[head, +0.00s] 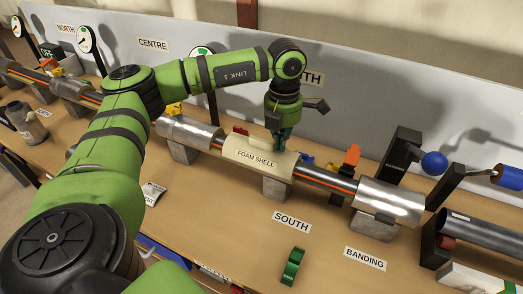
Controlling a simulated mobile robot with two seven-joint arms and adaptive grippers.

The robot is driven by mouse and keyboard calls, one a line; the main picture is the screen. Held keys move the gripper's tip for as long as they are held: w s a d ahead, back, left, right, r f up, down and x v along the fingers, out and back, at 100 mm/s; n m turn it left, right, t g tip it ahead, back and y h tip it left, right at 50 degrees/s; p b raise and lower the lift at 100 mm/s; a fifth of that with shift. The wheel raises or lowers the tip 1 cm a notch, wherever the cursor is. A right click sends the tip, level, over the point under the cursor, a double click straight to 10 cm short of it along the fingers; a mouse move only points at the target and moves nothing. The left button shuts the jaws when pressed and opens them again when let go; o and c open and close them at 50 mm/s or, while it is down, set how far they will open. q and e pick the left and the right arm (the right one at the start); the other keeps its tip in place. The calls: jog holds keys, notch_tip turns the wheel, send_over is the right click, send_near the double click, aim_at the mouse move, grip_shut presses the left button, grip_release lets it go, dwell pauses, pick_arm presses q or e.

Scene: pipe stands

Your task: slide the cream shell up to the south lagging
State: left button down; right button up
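The cream shell (250,158), labelled FOAM SHELL, sits around the pipe in the middle of the view. Another silver lagging piece (390,201) is farther right. Bare pipe with an orange stripe (328,180) shows between it and the shell. My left gripper (280,146) points down at the shell's upper back edge, near its right half. Its fingertips are partly hidden, so I cannot tell if it grips. My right gripper is not in view.
Grey blocks, including one (277,188) under the shell, support the pipe. Orange (351,157) and blue (307,158) fittings stand behind the bare pipe. A green tape roll (293,267) is on the bench near the SOUTH label (291,222). A grey panel (350,110) runs behind.

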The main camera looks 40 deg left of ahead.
aim_at(268, 142)
pick_arm(q)
jog(key=shift+f, duration=0.5)
jog(key=shift+a, duration=0.15)
jog(key=shift+s+a+b, duration=0.2)
jog(key=shift+s+a, duration=0.1)
jog(key=shift+a, duration=0.75)
jog(key=shift+s+a+b, duration=0.2)
jog(key=shift+s+a, duration=0.05)
jog(key=shift+a, duration=0.8)
jog(key=shift+d, duration=0.3)
jog(key=shift+w+d, duration=0.15)
jog(key=shift+d, duration=0.15)
jog(key=shift+r, duration=0.1)
